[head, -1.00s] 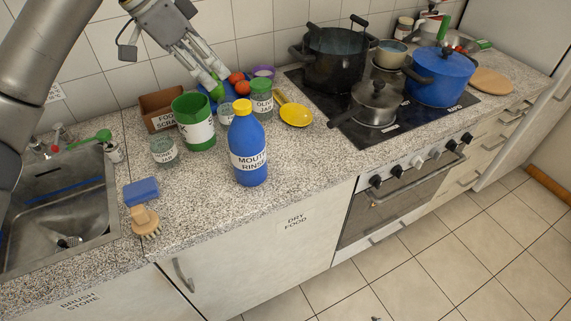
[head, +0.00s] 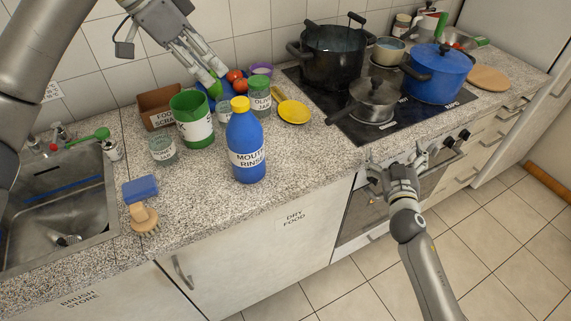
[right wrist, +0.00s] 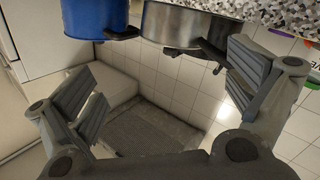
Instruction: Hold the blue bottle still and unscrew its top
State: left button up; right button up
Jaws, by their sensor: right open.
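The blue bottle (head: 245,140), labelled mouth rinse, stands upright on the counter in the head view. Its yellow top (head: 240,104) is on it. My left gripper (head: 215,82) points down behind the bottle, by the blue bowl with red and green items, apart from the bottle. Whether its fingers are closed on a green item there is unclear. My right gripper (head: 396,160) is open and empty in front of the oven, to the right of the bottle. Its spread fingers also show in the right wrist view (right wrist: 165,95), where the bottle is not seen.
A green container (head: 193,120), a glass jar (head: 162,150) and the olive jar (head: 259,96) stand near the bottle. Pots, including a blue one (head: 437,75), stand on the hob. Counter in front of the bottle is clear.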

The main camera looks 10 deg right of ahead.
jog(key=w+a+r+n+t+y, duration=0.2)
jog(key=w+a+r+n+y, duration=0.15)
jog(key=a+n, duration=0.5)
jog(key=n+g+y, duration=0.6)
jog(key=n+y, duration=0.9)
jog(key=n, duration=2)
send_near(247, 148)
jog(key=w+f, duration=0.1)
jog(key=w+d, duration=0.1)
jog(key=w, duration=0.1)
jog(key=w+f, duration=0.1)
jog(key=shift+w+d+f, duration=0.25)
jog(key=shift+d+f, duration=0.1)
jog(key=shift+d, duration=0.05)
jog(key=shift+s+a+f+n+g, duration=0.3)
jog(key=shift+s+a+n+g, duration=0.1)
jog(key=shift+n, duration=0.35)
jog(key=shift+w+a, duration=0.3)
jog(key=shift+a, duration=0.1)
jog(key=x, duration=1)
